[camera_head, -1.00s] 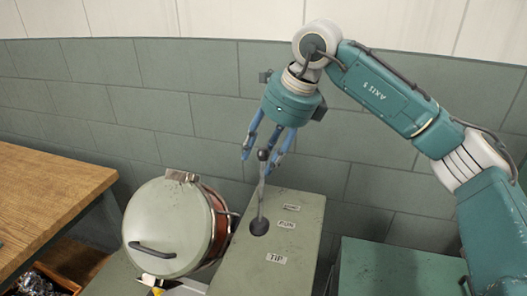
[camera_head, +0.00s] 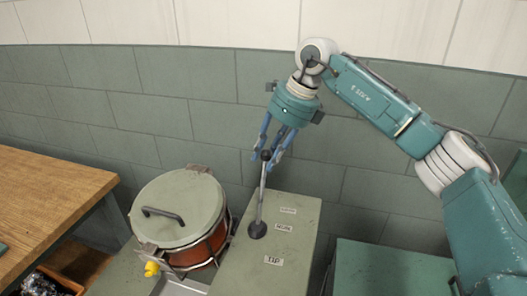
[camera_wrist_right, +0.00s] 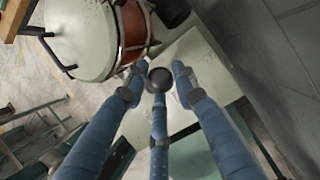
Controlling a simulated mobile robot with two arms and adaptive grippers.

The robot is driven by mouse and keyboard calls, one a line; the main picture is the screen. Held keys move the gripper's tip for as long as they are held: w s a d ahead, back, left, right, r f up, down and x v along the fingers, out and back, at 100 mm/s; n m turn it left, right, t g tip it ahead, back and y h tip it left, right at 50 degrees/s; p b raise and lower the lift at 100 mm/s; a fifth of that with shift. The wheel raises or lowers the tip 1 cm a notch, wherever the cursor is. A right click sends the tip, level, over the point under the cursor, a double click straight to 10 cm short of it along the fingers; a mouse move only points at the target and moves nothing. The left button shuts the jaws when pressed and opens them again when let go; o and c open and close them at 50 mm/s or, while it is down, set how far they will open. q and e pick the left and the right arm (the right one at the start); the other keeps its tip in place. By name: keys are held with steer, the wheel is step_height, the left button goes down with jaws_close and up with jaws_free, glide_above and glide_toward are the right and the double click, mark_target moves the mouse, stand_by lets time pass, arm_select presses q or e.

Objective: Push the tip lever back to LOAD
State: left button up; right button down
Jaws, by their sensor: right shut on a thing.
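The tip lever (camera_head: 262,195) is a thin grey rod with a dark ball knob (camera_head: 266,155). It rises from a dark round boot on a grey-green console (camera_head: 240,262) and leans slightly toward the far side. The console has a readable TIP label (camera_head: 273,260) at the near end and two fainter labels farther back, too small to read surely. My right gripper (camera_head: 267,152) has its blue fingers closed around the knob. The right wrist view shows the knob (camera_wrist_right: 160,79) between the three fingertips. My left gripper is not in view.
A lidded drum (camera_head: 178,210) with a reddish-brown side stands left of the console, close to it. A wooden table (camera_head: 50,195) is at the left. A green cabinet (camera_head: 385,268) stands at the right. A grey block wall is behind.

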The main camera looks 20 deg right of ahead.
steer(key=shift+w+d+f, duration=0.2)
steer(key=shift+w+d, duration=0.1)
steer(key=shift+w, duration=0.15)
steer(key=shift+w+d+f, duration=0.15)
steer(key=shift+w+d, duration=0.1)
steer(key=shift+w, duration=0.15)
steer(key=c, duration=1.5)
jaws_free()
steer(key=shift+o, duration=0.2)
steer(key=shift+w+f, duration=0.35)
steer(key=shift+w, duration=0.1)
steer(key=v, duration=1.2)
